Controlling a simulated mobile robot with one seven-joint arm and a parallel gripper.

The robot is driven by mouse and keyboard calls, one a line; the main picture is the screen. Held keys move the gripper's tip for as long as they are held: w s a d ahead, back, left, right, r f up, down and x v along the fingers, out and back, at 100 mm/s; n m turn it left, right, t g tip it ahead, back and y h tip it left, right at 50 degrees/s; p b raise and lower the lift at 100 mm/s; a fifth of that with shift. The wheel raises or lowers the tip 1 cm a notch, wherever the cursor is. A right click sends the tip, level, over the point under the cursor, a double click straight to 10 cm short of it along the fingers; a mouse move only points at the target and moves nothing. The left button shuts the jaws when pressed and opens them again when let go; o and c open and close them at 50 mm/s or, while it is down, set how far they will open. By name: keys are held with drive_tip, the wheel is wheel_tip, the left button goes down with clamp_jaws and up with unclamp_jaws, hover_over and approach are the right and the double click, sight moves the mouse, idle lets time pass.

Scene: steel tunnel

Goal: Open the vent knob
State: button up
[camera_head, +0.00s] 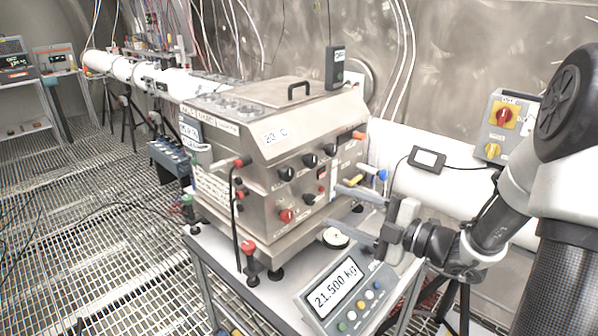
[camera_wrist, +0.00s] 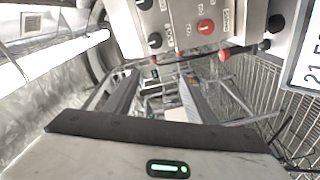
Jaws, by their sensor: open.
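A steel machine (camera_head: 285,150) stands on a cart, its sloped front carrying several black knobs, a red knob (camera_head: 286,215), an orange-tipped handle (camera_head: 358,135) and a blue-tipped handle (camera_head: 382,175). I cannot read which one is the vent knob. My gripper (camera_head: 346,214) is open and empty at the panel's lower right, its fingers pointing toward the machine. In the wrist view my open fingers (camera_wrist: 158,77) lie below the panel in the picture, with nothing between them. There the panel shows black knobs and a red knob (camera_wrist: 206,26).
A scale display (camera_head: 342,292) reading 21.500 kg sits at the cart's front, below my gripper. A white pipe (camera_head: 440,185) runs behind. A grey box with red and yellow switches (camera_head: 506,120) is at right. Open grating floor (camera_head: 90,240) lies at left.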

drive_tip(key=w+d+m+t, duration=0.1)
drive_tip(key=w+d+m, duration=0.1)
drive_tip(key=m, duration=0.1)
approach(289, 176)
drive_tip(key=shift+h, duration=0.3)
drive_tip(key=x, duration=0.8)
drive_tip(key=shift+r, duration=0.2)
drive_tip(key=c, duration=1)
drive_tip(key=shift+c, duration=0.2)
